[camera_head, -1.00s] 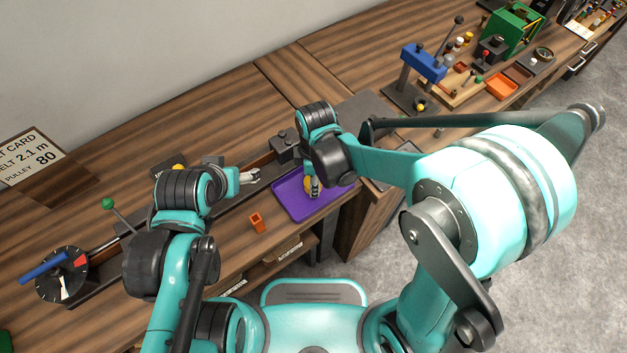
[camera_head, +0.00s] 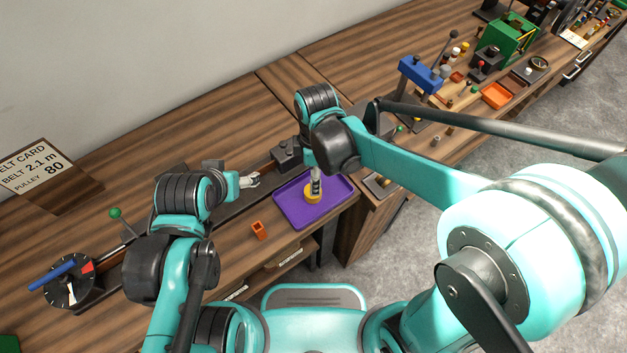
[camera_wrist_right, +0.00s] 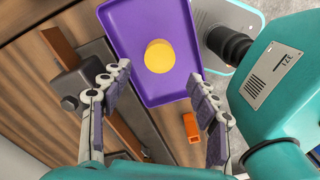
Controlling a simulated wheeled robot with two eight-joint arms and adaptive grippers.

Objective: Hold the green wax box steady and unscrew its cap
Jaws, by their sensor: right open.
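I cannot make out a capped green wax box for certain. A green box-shaped thing (camera_head: 508,38) stands at the far right end of the bench, and a dark green corner (camera_head: 6,341) shows at the lower left edge. My right gripper (camera_head: 316,180) is over the purple tray (camera_head: 290,215), above a yellow round piece (camera_head: 313,197). In the right wrist view its fingers are spread, with the yellow piece (camera_wrist_right: 159,56) lying on the tray (camera_wrist_right: 140,12) beyond them. My left gripper (camera_head: 250,181) is left of the tray, small and partly hidden by its wrist.
A small orange holder (camera_head: 259,230) stands left of the tray near the bench edge. A dial with a blue handle (camera_head: 52,271) and a green-knobbed lever (camera_head: 115,213) are at left. A blue press (camera_head: 420,73) and several small parts stand at right.

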